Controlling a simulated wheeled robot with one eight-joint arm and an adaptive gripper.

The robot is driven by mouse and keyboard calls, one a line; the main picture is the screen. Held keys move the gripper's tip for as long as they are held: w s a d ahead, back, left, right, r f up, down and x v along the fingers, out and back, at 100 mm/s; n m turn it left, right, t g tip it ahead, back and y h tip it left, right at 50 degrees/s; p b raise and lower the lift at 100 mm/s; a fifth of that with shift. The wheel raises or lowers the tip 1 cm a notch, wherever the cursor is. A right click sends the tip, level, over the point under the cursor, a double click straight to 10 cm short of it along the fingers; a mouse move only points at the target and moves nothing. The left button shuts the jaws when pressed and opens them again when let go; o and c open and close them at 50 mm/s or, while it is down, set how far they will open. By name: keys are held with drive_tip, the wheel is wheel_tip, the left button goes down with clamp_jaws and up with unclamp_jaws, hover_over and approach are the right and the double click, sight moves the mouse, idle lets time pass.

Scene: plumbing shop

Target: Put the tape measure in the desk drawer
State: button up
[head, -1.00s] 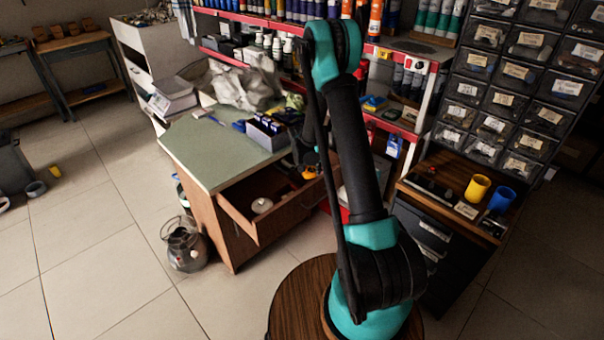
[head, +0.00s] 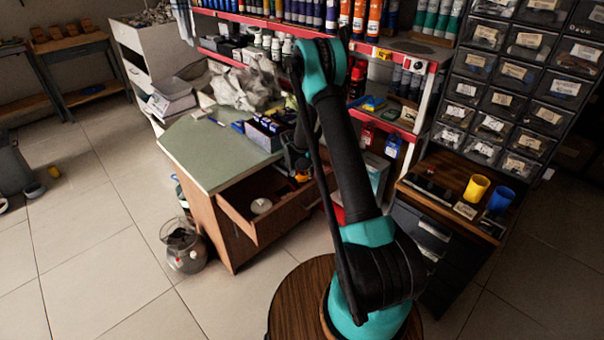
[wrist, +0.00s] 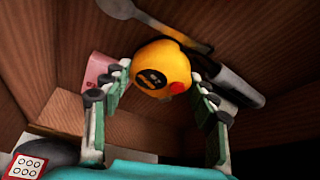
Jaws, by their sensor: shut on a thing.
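The tape measure (wrist: 161,66) is yellow with a black label and a red spot. It sits between the fingertips of my gripper (wrist: 158,82) in the wrist view, and my gripper is shut on it. In the head view, the small yellow-orange tape measure (head: 302,176) shows under my wrist, over the right part of the open desk drawer (head: 243,222). The wrist view shows the drawer's wooden inside (wrist: 55,40) around and behind it. I cannot tell whether the tape measure touches the drawer floor.
A spoon (wrist: 165,28), a pink item (wrist: 98,72) and a dark-and-white item (wrist: 238,86) lie in the drawer. A white round thing (head: 261,206) lies near its left front. The green desktop (head: 207,150) is above.

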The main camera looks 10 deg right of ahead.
drive_tip(key=shift+f, duration=0.1)
drive_tip(key=o, duration=1.1)
drive_tip(key=shift+o, duration=0.2)
drive_tip(key=s+r+n, duration=0.1)
drive_tip(key=s+r, duration=0.5)
drive_tip(key=r, duration=0.3)
drive_tip(key=s+r, duration=0.5)
drive_tip(key=r, duration=0.4)
drive_tip(key=s+d+r+n+y, duration=0.1)
drive_tip(key=s+d+r+n, duration=0.1)
drive_tip(key=s, duration=1.3)
drive_tip(key=s+d+r+n+y, duration=0.1)
drive_tip(key=s+d+r+n, duration=0.1)
drive_tip(key=s, duration=1.3)
drive_tip(key=shift+s+d+r+n, duration=0.15)
drive_tip(key=shift+r+n, duration=0.05)
drive_tip(key=shift+n, duration=0.4)
